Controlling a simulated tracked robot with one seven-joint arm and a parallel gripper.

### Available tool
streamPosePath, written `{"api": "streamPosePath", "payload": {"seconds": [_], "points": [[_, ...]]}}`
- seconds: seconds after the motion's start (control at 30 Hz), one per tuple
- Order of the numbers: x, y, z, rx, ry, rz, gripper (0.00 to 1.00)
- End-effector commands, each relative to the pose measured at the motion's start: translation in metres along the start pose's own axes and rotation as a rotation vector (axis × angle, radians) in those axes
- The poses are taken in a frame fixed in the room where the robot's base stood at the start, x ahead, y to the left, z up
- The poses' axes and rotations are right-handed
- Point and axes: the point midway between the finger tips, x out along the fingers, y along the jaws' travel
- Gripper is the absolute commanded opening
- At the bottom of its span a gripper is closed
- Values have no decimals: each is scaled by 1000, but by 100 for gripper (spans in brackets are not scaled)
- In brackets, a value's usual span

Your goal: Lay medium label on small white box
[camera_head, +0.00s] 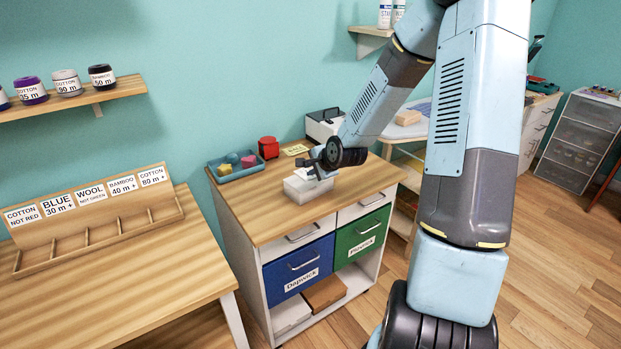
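A small white box (306,191) stands on the wooden top of the cabinet, near its middle. My gripper (318,171) is right above the box and covers part of its top. Something pale shows at the fingertips, but it is too small to tell whether it is a label or part of the box. I cannot tell whether the fingers are open or shut, or whether they touch the box. A small yellowish tag (295,150) with dark print lies on the cabinet top behind the gripper; its size class is unclear.
A teal tray (236,174) with coloured pieces and a red object (268,147) stand behind the box. A white machine (324,124) is at the back. The cabinet top (262,220) is clear in front. A wooden rack (100,224) stands on the left table.

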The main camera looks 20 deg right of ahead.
Motion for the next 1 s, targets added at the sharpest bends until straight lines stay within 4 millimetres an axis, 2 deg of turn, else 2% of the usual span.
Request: {"api": "streamPosePath", "payload": {"seconds": [0.7,1.0], "points": [[-68,0,-2,2,4,-2,15],[-79,0,-1,1,2,0,15]]}}
